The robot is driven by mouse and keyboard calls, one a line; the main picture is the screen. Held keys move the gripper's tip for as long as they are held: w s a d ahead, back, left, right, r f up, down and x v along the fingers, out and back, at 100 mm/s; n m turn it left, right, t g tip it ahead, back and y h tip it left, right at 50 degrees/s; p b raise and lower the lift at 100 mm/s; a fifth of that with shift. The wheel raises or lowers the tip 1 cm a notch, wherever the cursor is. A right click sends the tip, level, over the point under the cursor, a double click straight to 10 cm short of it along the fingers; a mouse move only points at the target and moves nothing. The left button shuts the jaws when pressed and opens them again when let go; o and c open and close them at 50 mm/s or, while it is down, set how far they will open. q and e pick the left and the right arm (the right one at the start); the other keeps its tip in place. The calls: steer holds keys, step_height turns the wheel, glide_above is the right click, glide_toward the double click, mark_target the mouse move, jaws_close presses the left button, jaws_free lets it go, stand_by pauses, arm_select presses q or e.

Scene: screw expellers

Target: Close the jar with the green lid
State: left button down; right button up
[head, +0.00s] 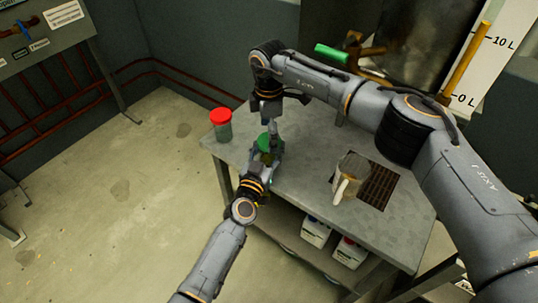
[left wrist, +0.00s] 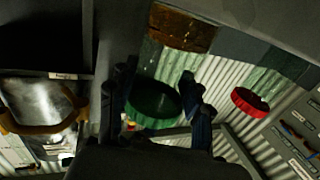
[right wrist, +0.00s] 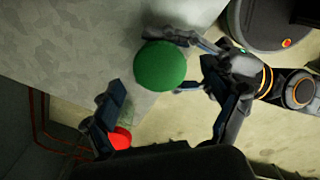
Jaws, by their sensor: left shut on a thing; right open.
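The green lid (head: 264,142) shows near the table's left end, with what looks like part of a jar just below it. In the right wrist view the lid (right wrist: 160,66) is a round green disc seen from above. My left gripper (head: 268,155) is shut around the jar just under the lid, with its fingers on both sides. The jar's body is mostly hidden. In the left wrist view a dark green round shape (left wrist: 154,101) sits between the fingers. My right gripper (head: 271,127) is open above the lid, pointing down; its fingers (right wrist: 165,105) are apart and do not visibly touch it.
A jar with a red lid (head: 221,124) stands at the table's left corner, close to my grippers. A light mug (head: 349,178) stands by a dark grate (head: 379,186) on the right. The middle of the grey table (head: 310,150) is clear. White containers (head: 316,232) sit on the lower shelf.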

step_height(320, 180, up, 6)
steer(key=shift+r, duration=0.15)
arm_select(q)
steer(key=c, duration=0.5)
jaws_free()
steer(key=v, duration=1.2)
